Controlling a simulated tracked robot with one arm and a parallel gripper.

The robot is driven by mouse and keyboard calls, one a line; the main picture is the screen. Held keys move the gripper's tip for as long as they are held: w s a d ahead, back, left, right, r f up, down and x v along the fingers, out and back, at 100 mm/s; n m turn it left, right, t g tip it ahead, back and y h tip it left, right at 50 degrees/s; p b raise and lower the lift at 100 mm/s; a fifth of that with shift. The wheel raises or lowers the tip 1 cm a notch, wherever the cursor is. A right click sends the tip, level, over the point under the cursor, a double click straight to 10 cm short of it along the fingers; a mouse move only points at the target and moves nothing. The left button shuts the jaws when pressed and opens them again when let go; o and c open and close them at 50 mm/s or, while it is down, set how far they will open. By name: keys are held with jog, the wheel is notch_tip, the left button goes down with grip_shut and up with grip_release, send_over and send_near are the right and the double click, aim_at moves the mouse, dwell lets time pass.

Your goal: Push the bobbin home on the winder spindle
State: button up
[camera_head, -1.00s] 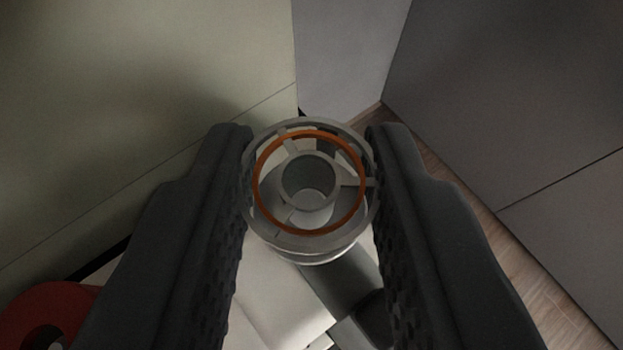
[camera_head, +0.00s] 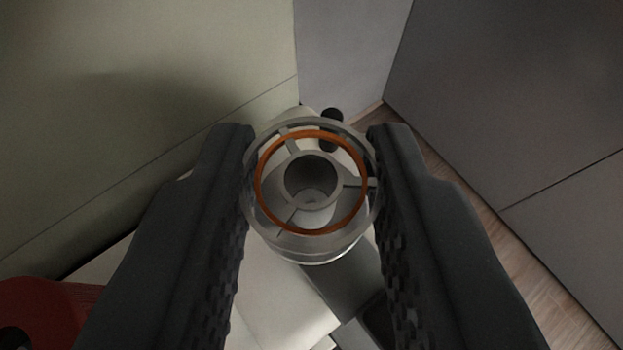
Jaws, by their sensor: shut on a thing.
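The bobbin (camera_head: 347,222) is a clear, spoked spool with an orange ring and a hollow grey hub, seen end-on. My gripper (camera_head: 312,180) is shut on it, one dark ridged finger on each side. A light tip shows low inside the hub; I cannot tell whether it is the spindle or how deep it sits. A pale machine body (camera_head: 275,295) lies below the bobbin. A dark round knob (camera_head: 331,125) on a pale part shows just beyond the bobbin's far rim. The winder spindle is mostly hidden by the bobbin.
A red object (camera_head: 45,305) with a dark round hole is at the lower left. A greenish wall (camera_head: 130,110) fills the left, and grey panels (camera_head: 510,100) stand at the right. A strip of wooden floor (camera_head: 520,270) shows between the panels and my right finger.

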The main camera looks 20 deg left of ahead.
jog(key=shift+f+b, duration=0.45)
jog(key=shift+f, duration=0.55)
jog(key=o, duration=1)
jog(key=v, duration=1.3)
jog(key=shift+s+r, duration=0.15)
jog(key=shift+s, duration=0.15)
jog(key=shift+d+r, duration=0.1)
